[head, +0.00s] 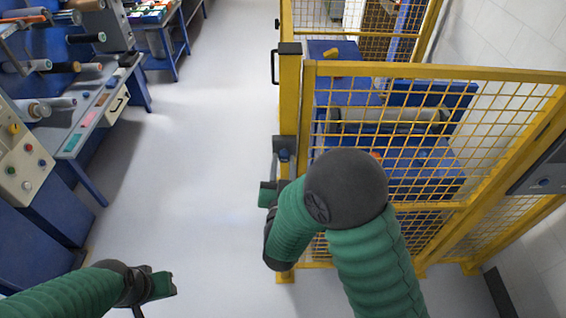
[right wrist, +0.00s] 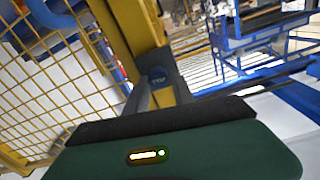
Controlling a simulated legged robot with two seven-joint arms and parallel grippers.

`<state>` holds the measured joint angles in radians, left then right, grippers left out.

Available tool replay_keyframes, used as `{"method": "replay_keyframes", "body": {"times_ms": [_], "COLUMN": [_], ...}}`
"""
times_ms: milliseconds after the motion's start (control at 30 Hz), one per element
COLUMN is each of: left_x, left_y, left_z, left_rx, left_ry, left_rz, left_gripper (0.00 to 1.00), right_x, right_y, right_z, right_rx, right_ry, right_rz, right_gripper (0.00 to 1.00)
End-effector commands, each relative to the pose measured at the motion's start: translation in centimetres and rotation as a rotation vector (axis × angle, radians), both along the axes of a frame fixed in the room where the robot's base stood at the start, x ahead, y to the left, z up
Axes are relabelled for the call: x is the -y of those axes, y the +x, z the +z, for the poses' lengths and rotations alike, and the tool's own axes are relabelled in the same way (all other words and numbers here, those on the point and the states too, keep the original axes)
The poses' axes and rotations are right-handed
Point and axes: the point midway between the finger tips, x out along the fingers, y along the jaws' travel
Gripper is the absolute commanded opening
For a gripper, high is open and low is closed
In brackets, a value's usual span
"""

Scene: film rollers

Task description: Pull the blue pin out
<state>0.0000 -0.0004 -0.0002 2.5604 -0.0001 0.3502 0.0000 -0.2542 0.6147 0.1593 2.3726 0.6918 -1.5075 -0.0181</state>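The blue pin (head: 284,154) sits in a grey bracket on the yellow fence post, beside the gate. It also shows in the right wrist view (right wrist: 157,74), straight ahead, with its blue end facing me. My right gripper (head: 268,193) is close below the pin in the head view, partly hidden by my own arm. In the right wrist view its dark fingers are apart, with the pin seen between and beyond them. I see no clear grip on it. My left gripper (head: 160,285) is low at the left, over open floor, away from the pin; its finger gap is unclear.
A yellow mesh fence (head: 400,135) encloses a blue machine with a roller (head: 390,115) on the right. A black handle (head: 275,66) is higher on the post. A blue workbench (head: 95,110) with rollers stands left. The grey floor between is clear.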

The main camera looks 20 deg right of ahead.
Motion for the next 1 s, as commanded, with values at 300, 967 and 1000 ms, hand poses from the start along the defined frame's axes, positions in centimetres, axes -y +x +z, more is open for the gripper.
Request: {"method": "replay_keyframes", "body": {"times_ms": [300, 967, 1000], "left_x": [0.01, 0.01, 0.01], "left_y": [0.02, 0.02, 0.02], "left_z": [-0.01, -0.03, -0.03], "left_rx": [0.000, 0.000, 0.000], "left_ry": [0.000, 0.000, 0.000], "left_rz": [0.000, 0.000, 0.000], "left_gripper": [0.36, 0.36, 0.36], "right_x": [-0.26, -0.15, -0.14], "right_y": [-0.02, -0.02, -0.01], "right_z": [-0.13, -0.24, -0.25], "right_rx": [-0.003, -0.006, -0.006], "right_ry": [0.004, 0.003, 0.003], "right_rz": [0.011, 0.008, 0.008], "right_gripper": [0.00, 0.00, 0.00]}}
